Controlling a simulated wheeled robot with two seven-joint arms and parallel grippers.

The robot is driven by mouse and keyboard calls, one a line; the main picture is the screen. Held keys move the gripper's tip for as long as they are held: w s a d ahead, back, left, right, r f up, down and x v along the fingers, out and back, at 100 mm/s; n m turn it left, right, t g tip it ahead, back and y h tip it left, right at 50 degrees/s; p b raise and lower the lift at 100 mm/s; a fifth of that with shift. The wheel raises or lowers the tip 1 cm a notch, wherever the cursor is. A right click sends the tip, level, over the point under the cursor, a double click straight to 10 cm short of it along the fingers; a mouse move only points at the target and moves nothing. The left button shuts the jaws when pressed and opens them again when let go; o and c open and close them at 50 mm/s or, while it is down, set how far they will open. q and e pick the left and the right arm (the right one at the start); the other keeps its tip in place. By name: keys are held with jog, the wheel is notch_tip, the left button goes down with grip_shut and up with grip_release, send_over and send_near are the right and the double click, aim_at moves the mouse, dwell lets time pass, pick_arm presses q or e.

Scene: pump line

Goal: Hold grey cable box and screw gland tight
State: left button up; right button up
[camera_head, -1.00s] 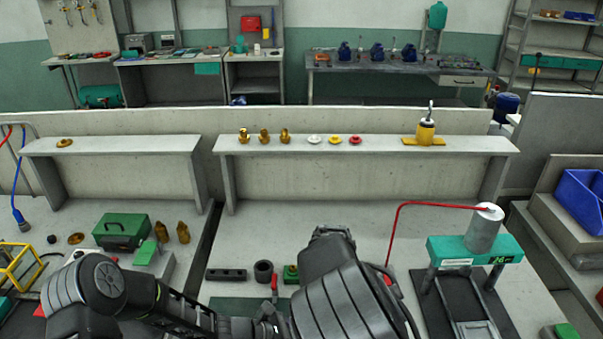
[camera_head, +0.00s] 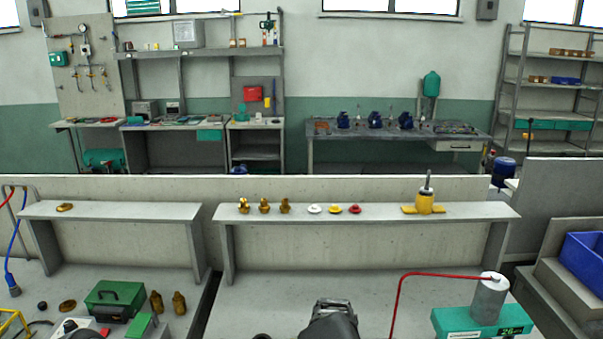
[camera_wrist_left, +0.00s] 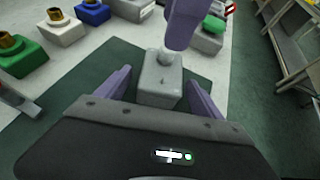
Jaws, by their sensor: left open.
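In the left wrist view the grey cable box (camera_wrist_left: 160,82) stands on a dark green mat (camera_wrist_left: 62,128). My left gripper (camera_wrist_left: 160,88) is open, with one purple finger on each side of the box and visible gaps beside it. A pale fitting (camera_wrist_left: 165,56) shows on the box's far side, under a purple part (camera_wrist_left: 184,22) that looks like my right gripper. Its fingertips and any hold on the gland cannot be made out.
In the left wrist view, blue (camera_wrist_left: 93,12), white (camera_wrist_left: 62,30) and green (camera_wrist_left: 22,58) boxes stand at upper left. In the head view, a shelf (camera_head: 385,212) holds brass fittings and coloured caps.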

pick_arm(q)
jog(key=b+v, duration=0.1)
jog(key=v, duration=0.6)
jog(key=shift+a, duration=0.25)
pick_arm(e)
jog(key=shift+f, duration=0.8)
pick_arm(q)
jog(key=shift+s, duration=0.1)
